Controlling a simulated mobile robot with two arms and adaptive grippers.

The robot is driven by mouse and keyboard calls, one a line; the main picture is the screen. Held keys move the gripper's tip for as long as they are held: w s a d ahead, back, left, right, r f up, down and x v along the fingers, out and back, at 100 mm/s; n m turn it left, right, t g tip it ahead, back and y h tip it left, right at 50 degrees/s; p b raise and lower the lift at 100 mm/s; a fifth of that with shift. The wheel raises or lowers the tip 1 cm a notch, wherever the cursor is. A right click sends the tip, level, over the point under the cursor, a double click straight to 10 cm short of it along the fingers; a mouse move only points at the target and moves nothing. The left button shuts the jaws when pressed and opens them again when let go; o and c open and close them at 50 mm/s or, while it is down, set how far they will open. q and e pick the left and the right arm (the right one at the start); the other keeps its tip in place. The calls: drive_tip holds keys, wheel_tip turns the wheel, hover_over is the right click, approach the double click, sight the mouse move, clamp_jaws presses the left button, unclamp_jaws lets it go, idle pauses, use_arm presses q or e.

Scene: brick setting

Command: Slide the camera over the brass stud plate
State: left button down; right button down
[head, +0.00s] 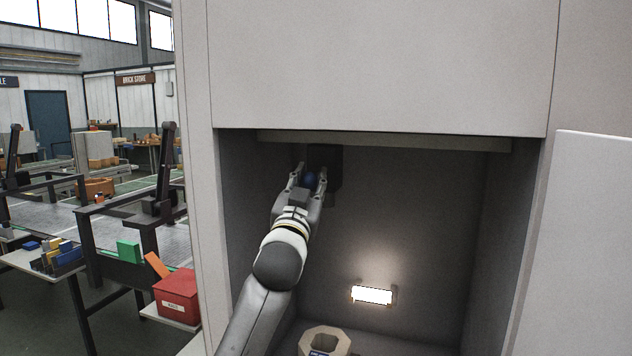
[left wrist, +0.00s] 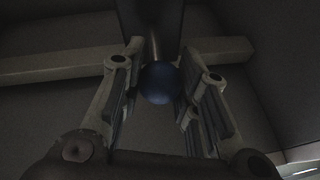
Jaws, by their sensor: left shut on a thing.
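A dark box (head: 333,160), which seems to be the camera, hangs high inside the open cabinet, under the top beam. A short metal stem with a dark blue ball (left wrist: 160,83) at its end sticks out from the box (left wrist: 150,18) in the left wrist view. My left gripper (head: 311,174) reaches up into the cabinet. Its fingers stand on both sides of the blue ball and are shut on it. I cannot make out the brass stud plate in either view. My right gripper is not in view.
A pale beam (head: 400,141) runs under the cabinet's top edge. A lit lamp (head: 372,295) is on the back wall. A beige octagonal ring (head: 312,339) stands on the cabinet floor. An open door (head: 585,240) is at right. A red box (head: 178,296) stands outside at left.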

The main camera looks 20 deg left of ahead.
use_arm(q)
drive_tip(key=shift+a, duration=0.15)
drive_tip(key=c, duration=1.3)
unclamp_jaws()
drive_tip(key=shift+o, duration=1.1)
drive_tip(key=shift+a, duration=0.25)
drive_tip(key=shift+d, duration=0.15)
drive_tip(key=shift+s+d+f, duration=0.15)
drive_tip(key=shift+s+f, duration=0.15)
drive_tip(key=shift+s, duration=0.25)
drive_tip(key=a+v, duration=0.1)
drive_tip(key=v, duration=0.9)
drive_tip(key=shift+s+d, duration=0.3)
drive_tip(key=shift+s, duration=0.1)
drive_tip(key=shift+f, duration=0.15)
